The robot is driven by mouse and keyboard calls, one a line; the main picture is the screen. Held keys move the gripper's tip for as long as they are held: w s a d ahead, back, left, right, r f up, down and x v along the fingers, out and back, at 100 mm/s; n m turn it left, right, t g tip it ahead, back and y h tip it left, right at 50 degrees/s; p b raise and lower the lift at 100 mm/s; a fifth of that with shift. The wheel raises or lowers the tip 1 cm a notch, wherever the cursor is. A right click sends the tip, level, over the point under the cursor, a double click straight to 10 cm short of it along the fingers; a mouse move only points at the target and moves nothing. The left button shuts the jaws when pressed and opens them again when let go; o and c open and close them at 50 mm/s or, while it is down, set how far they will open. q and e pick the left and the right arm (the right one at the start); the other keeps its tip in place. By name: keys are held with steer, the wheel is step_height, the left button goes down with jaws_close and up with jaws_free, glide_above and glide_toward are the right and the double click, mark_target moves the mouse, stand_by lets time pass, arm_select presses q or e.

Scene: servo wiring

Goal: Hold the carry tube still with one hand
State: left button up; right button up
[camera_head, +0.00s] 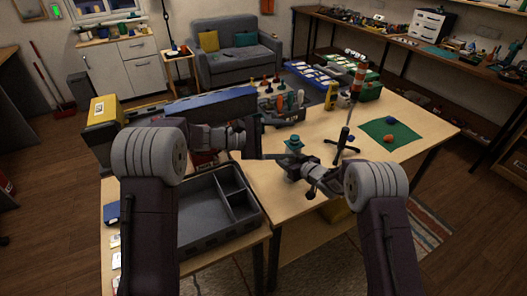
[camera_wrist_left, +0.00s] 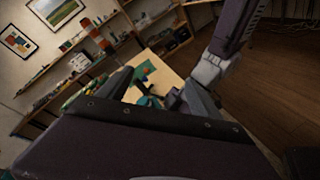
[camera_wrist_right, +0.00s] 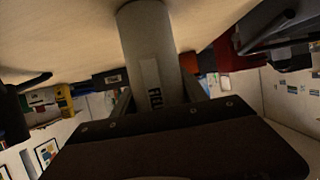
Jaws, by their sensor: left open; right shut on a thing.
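The carry tube is a grey cylinder with dark lettering, seen large in the right wrist view (camera_wrist_right: 152,50). In the head view the tube (camera_head: 292,173) stands on the table with a teal cap (camera_head: 293,144) at its top. My right gripper (camera_head: 296,163) is shut around its body, and its fingers lie on both sides of the tube in the right wrist view. My left gripper (camera_head: 260,138) is open and empty, to the left of the teal cap and apart from it.
A grey divided tray (camera_head: 216,212) lies at the near left. A black stand (camera_head: 343,145) is right of the tube. A green mat (camera_head: 392,131) with small red and blue items lies further right. A blue case and tool rack (camera_head: 285,107) stand behind. The table's right front is clear.

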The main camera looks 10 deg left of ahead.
mark_target(290, 142)
arm_select(q)
steer(key=w+a+f+n+t, duration=0.2)
steer(key=a+f+n+t, duration=0.2)
steer(key=a+f+n, duration=0.55)
steer(key=shift+n, duration=0.95)
steer(key=r+x, duration=0.1)
steer(key=x, duration=0.3)
steer(key=r+x, duration=0.1)
steer(key=x, duration=0.4)
steer(key=s+x, duration=0.1)
steer(key=x, duration=0.4)
steer(key=shift+d+r, duration=0.4)
steer(key=shift+c, duration=0.3)
jaws_close()
